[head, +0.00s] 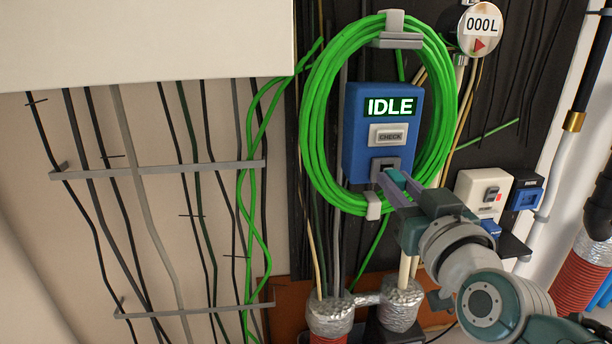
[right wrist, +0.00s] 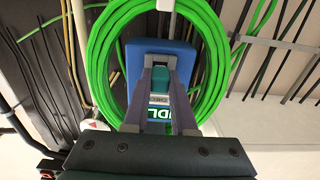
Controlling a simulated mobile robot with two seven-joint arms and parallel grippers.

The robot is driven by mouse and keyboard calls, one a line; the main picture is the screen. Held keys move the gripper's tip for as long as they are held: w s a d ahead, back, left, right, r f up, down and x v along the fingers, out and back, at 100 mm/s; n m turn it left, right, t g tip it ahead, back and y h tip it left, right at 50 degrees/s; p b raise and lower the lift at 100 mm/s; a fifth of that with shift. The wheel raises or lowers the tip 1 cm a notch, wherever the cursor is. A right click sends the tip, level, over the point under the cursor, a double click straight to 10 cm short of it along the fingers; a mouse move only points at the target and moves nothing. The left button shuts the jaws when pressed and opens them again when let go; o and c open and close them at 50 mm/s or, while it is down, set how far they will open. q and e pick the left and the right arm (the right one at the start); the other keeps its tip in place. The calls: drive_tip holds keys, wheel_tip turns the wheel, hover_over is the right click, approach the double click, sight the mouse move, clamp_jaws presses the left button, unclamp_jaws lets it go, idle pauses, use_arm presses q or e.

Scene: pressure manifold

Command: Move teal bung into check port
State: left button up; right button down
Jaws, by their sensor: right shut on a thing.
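The teal bung (head: 396,177) is between the fingers of my right gripper (head: 394,185), which is shut on it. In the right wrist view the bung (right wrist: 160,80) shows between the two fingertips (right wrist: 160,72). The check port (head: 385,164) is a grey socket with a dark opening, low on the blue box (head: 357,130) under a CHECK label (head: 389,136). The bung's tip is right at the port's lower edge; I cannot tell whether it touches or has entered. In the right wrist view the fingers partly hide the box front. My left gripper is not in view.
A green hose coil (head: 313,130) surrounds the blue box. A round gauge (head: 481,28) reads 000L at upper right. A white switch box (head: 480,192) and a small dark blue box (head: 526,193) are right of my arm. Foil-wrapped pipes (head: 330,314) stand below.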

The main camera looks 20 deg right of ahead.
drive_tip(key=shift+w+d, duration=0.1)
drive_tip(key=shift+w, duration=0.35)
idle(0.5)
drive_tip(key=c, duration=0.6)
unclamp_jaws()
drive_tip(key=shift+c, duration=0.2)
drive_tip(key=shift+s, duration=0.1)
